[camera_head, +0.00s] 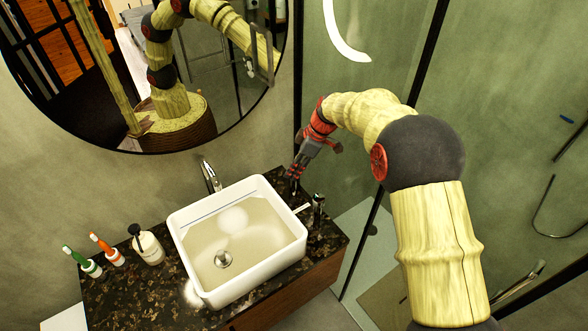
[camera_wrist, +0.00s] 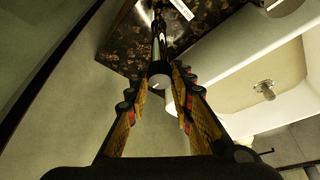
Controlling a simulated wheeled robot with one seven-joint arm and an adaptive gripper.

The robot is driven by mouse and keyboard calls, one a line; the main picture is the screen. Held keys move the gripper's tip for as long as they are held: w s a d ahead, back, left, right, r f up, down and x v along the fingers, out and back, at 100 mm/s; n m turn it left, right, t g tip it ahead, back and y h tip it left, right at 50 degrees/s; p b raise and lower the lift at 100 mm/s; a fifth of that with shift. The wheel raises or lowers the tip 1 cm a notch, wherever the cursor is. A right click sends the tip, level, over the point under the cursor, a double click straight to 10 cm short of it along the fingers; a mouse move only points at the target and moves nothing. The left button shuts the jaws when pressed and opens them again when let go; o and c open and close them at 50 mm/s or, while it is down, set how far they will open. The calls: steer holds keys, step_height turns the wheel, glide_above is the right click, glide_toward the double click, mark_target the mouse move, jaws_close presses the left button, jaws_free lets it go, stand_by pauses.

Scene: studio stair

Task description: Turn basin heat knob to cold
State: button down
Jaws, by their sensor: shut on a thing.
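The white basin (camera_head: 181,232) stands on a dark speckled counter (camera_head: 128,294), with a chrome faucet (camera_head: 210,177) behind it. My gripper (camera_head: 292,185) reaches down at the basin's back right corner. In the wrist view my gripper (camera_wrist: 156,88) has its fingers on both sides of a chrome upright knob (camera_wrist: 158,74) and is shut on it. The knob's markings and turn position cannot be read. A chrome post (camera_head: 318,205) stands at the basin's right side, beside a small white label (camera_head: 302,208); the label also shows in the wrist view (camera_wrist: 182,8).
A round mirror (camera_head: 60,90) hangs above. Glass panels with a dark frame (camera_head: 362,245) stand close on the right of the counter.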

steer(key=c, duration=1.5)
jaws_free()
steer(key=shift+c, duration=0.2)
step_height(320, 180, up, 10)
